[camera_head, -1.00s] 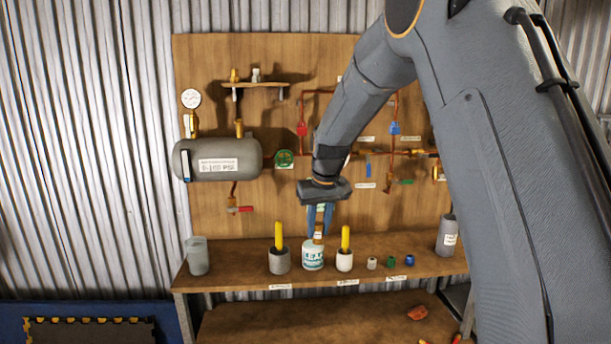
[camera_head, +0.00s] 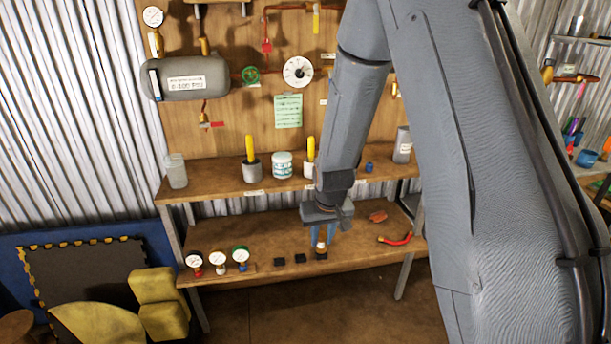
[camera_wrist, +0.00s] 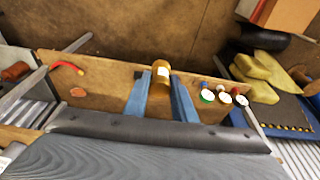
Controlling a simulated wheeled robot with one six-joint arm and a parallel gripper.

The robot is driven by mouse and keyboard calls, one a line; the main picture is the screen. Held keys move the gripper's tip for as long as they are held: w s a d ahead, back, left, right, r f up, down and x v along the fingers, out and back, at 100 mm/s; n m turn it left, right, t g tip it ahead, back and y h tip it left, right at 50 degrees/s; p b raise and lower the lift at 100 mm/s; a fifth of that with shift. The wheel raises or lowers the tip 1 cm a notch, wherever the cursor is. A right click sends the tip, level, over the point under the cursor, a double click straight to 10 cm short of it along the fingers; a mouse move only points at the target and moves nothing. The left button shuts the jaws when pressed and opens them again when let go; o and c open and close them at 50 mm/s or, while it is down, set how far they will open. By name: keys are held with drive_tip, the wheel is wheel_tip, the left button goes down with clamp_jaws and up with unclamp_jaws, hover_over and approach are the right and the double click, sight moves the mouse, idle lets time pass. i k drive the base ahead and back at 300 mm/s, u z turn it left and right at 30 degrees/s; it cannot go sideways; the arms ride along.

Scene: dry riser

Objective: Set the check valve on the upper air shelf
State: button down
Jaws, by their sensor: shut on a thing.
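My gripper (camera_head: 323,236) points down with its blue fingers shut on a brass cylinder with a white label (camera_head: 321,246), which looks like the check valve. In the wrist view the brass cylinder (camera_wrist: 161,76) sits between both fingers of my gripper (camera_wrist: 161,90). It is at the lower bench shelf (camera_head: 262,277), over or in front of a small black block; I cannot tell whether they touch. A small wall shelf (camera_head: 215,1), possibly the upper air shelf, is cut off at the top edge of the head view.
Three gauges (camera_head: 218,260) and black blocks (camera_head: 289,260) stand left of my gripper. A red-handled part (camera_head: 395,239) lies to the right. The upper bench (camera_head: 215,188) holds cups and a white jar (camera_head: 282,165). A grey tank (camera_head: 186,78) hangs on the board.

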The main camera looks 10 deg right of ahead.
sight(384, 168)
drive_tip(key=z, duration=0.95)
drive_tip(key=i, duration=0.55)
drive_tip(key=u, duration=0.05)
